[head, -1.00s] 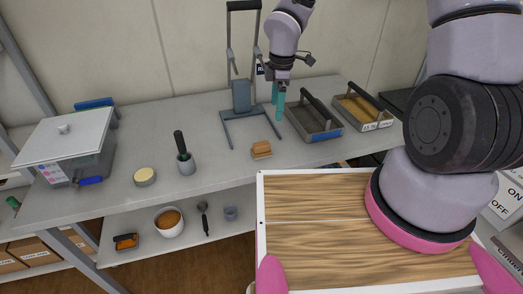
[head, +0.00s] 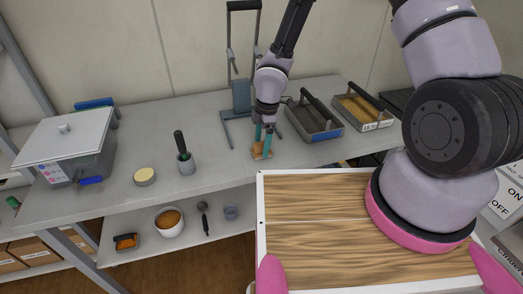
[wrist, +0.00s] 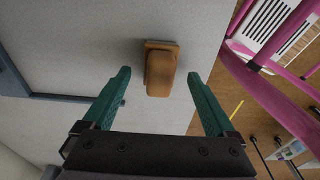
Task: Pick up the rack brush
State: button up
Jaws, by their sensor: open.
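The rack brush (head: 257,154) is a small tan-brown block on the grey bench, near the bench's front edge. My gripper (head: 262,146) points down at it with its teal fingers apart, and the fingers partly cover the brush in the head view. In the wrist view, the brush (wrist: 161,72) lies ahead, between the lines of the two open fingertips (wrist: 159,75). No contact shows, and the exact height of the fingertips above the bench is hard to tell.
A metal frame stand (head: 241,97) is close behind the brush.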

aim_at(261, 144)
jog(key=shift+a+f, duration=0.1)
jog(key=shift+f, duration=0.6)
grip_shut()
jog(key=shift+r, duration=0.1)
notch_tip(261, 144, up, 10)
jog(key=shift+f, duration=0.1)
